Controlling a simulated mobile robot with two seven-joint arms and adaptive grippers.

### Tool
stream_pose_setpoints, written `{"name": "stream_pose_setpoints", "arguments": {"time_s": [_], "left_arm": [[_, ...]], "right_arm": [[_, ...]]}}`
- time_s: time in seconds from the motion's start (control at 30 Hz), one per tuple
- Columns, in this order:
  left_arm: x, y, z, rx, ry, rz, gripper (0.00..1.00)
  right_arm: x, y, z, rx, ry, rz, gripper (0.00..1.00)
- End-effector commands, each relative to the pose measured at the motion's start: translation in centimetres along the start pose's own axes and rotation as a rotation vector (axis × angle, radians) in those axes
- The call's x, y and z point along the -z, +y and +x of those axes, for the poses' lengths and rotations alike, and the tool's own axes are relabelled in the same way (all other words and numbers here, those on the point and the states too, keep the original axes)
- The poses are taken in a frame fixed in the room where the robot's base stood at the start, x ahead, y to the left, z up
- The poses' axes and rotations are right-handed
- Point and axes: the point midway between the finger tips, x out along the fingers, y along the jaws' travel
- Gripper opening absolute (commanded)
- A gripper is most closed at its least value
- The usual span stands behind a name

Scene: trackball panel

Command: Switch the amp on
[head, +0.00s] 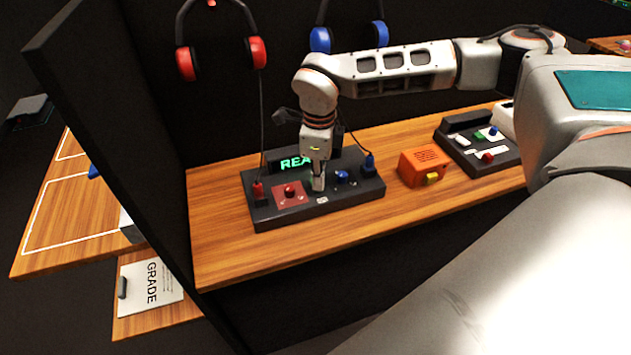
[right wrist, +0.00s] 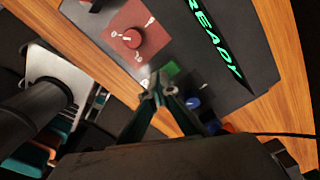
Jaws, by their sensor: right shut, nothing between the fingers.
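The amp looks to be the black box (head: 262,213) on the wooden shelf, with a green display reading READY (right wrist: 215,40), partly hidden by my arm in the head view. A red knob (head: 290,191) sits on a red plate at its left; the right wrist view shows this knob (right wrist: 133,38) with white marks around it. A blue knob (head: 342,177) is on the right. My right gripper (head: 318,188) is shut and empty, pointing down over the box between the two knobs. Its fingertips are beside a green patch (right wrist: 172,69); contact cannot be told.
Red headphones (head: 257,52) and blue headphones (head: 381,34) hang on the dark wall behind. An orange box (head: 424,162) with a yellow part stands right of the black box. A dark panel with coloured controls (head: 478,160) is farther right. Bare shelf (head: 240,262) lies in front.

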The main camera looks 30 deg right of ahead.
Motion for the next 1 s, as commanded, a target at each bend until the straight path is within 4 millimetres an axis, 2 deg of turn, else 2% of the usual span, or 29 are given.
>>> {"name": "stream_pose_setpoints", "arguments": {"time_s": [0.6, 1.0], "left_arm": [[4.0, -0.7, -2.2, 0.004, 0.013, 0.002, 0.34], [5.4, -0.8, -3.2, 0.003, 0.014, 0.002, 0.34]], "right_arm": [[0.0, 0.0, -4.7, 0.001, 0.000, 0.000, 0.00], [0.0, 0.0, -6.9, 0.001, -0.001, 0.001, 0.00]]}}
